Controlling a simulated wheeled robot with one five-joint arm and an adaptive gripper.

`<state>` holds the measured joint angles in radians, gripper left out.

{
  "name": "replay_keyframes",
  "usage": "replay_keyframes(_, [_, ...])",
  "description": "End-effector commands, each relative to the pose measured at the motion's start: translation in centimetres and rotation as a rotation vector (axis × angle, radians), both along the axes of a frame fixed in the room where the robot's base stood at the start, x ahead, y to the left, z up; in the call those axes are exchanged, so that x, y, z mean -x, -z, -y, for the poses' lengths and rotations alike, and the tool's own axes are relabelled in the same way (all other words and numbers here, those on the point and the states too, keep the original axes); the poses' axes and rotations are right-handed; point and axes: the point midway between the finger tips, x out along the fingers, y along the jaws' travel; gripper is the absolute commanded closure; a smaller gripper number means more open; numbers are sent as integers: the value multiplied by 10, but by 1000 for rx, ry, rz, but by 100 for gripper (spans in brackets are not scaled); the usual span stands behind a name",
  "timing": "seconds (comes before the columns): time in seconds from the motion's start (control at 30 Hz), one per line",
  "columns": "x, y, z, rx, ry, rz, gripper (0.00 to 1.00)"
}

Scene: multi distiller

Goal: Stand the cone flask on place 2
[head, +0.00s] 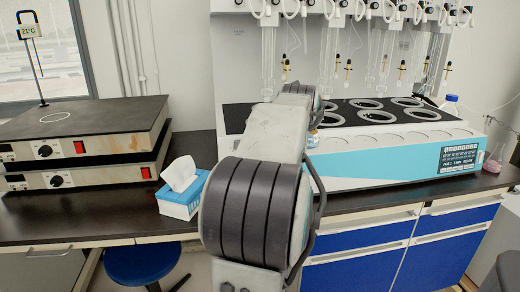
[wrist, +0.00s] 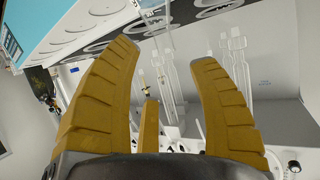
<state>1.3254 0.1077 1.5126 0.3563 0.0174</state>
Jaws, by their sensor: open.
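A cone flask (head: 493,160) with pink liquid stands upright at the far right of the bench in the head view, beside the distiller's right end. The distiller (head: 400,165) has a black top with several ringed round places (head: 377,116); no number is readable, so I cannot tell which is place 2. Rings also show at the top of the wrist view (wrist: 215,8). My gripper (wrist: 166,55) is open, with nothing between its yellow fingers. In the head view my arm hides the gripper and the left part of the distiller top.
Glass tubes (wrist: 236,60) hang around the gripper's view. A blue-capped bottle (head: 450,104) stands at the distiller's right. Two stacked hotplates (head: 90,130) and a tissue box (head: 182,190) are on the left. A blue stool (head: 143,262) stands below the bench.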

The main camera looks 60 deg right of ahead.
Motion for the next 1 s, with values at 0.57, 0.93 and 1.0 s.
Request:
replay_keyframes(0.57, [-106,49,-103,-164,-262,-70,45])
replay_keyframes(0.93, [-164,165,-370,-467,-807,-377,45])
replay_keyframes(1.0, [-151,184,-412,-507,-895,-451,45])
